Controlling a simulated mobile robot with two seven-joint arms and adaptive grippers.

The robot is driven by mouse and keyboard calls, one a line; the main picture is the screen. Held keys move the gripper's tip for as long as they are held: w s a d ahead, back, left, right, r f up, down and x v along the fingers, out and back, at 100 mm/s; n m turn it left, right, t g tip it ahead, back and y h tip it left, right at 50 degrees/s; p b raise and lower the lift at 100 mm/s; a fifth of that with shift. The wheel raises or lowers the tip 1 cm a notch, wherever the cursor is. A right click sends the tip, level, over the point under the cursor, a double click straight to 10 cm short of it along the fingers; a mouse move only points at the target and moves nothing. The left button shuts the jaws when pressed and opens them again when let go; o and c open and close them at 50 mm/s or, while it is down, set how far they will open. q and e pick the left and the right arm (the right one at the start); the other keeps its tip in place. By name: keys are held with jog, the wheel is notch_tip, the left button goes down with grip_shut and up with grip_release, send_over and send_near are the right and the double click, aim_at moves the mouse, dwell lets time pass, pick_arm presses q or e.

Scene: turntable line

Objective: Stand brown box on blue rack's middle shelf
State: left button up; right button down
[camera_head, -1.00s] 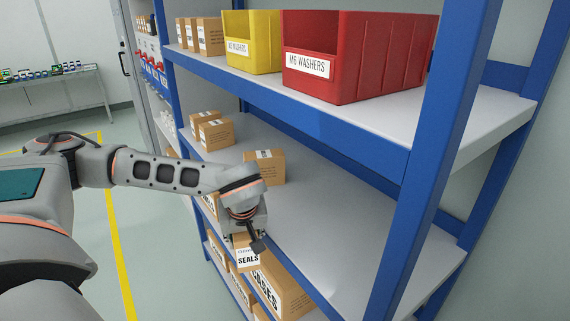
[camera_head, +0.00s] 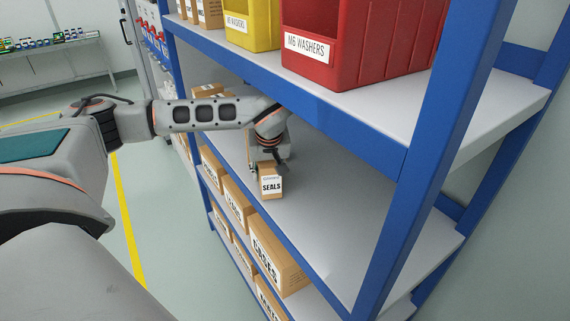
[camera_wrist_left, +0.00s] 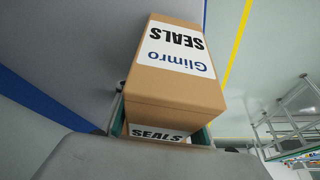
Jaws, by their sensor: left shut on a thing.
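The brown box (camera_head: 271,183) has a white SEALS label and looks upright. My left gripper (camera_head: 268,165) is shut on its upper part. In the left wrist view the box (camera_wrist_left: 176,90) fills the middle, between the fingers. The blue rack (camera_head: 408,190) stands in front of me. The box is over the front part of its middle shelf (camera_head: 340,215), just inside the blue front edge. I cannot tell whether its base touches the shelf. My wrist hides part of the shelf behind it. My right gripper is not in view.
The shelf above holds a red bin (camera_head: 355,50) and a yellow bin (camera_head: 250,28), and its front beam passes close over my wrist. Brown boxes (camera_head: 211,92) stand at the middle shelf's left. Larger boxes (camera_head: 277,258) fill the shelf below. The middle shelf's right part is clear.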

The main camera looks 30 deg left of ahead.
aim_at(286, 175)
pick_arm(q)
jog(key=shift+w+d, duration=0.25)
jog(key=shift+w, duration=0.35)
jog(key=shift+w+d, duration=0.25)
jog(key=shift+w, duration=0.3)
jog(key=w, duration=0.1)
jog(key=w+d, duration=0.1)
jog(key=w, duration=0.1)
jog(key=shift+w+d+p, duration=0.2)
jog(key=shift+d+p, duration=0.05)
jog(key=shift+p, duration=0.1)
jog(key=shift+f, duration=0.25)
jog(key=shift+s+a, duration=0.15)
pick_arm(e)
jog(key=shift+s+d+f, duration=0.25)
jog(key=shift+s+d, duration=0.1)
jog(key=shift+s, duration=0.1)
pick_arm(q)
jog(key=o, duration=1.3)
jog(key=shift+f, duration=0.15)
jog(key=shift+o, duration=0.2)
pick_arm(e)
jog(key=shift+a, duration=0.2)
